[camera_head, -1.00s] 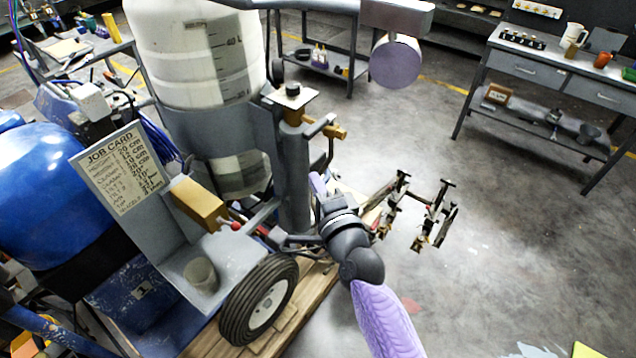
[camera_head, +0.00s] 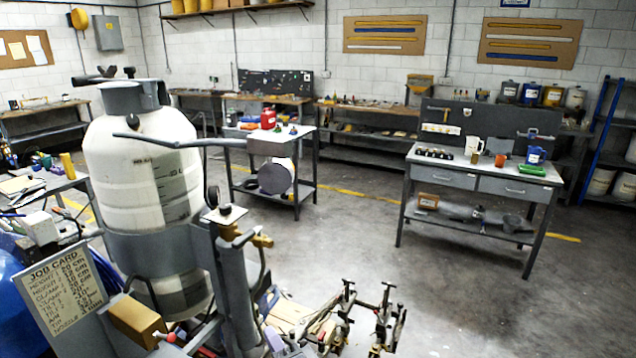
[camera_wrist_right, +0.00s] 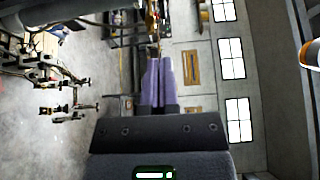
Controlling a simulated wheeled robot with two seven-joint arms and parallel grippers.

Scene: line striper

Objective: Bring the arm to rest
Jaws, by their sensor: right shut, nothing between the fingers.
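My right gripper shows in the right wrist view (camera_wrist_right: 159,82) with its two purple fingers side by side, closed and holding nothing. Most of my right arm is below the head view. My left gripper is not in view.
A job card (camera_head: 62,297) stands at the lower left. A grey workbench (camera_head: 480,185) with a mug and cups is at the right. A smaller cart (camera_head: 270,146) stands behind the striper. The concrete floor (camera_head: 460,305) at the right is open.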

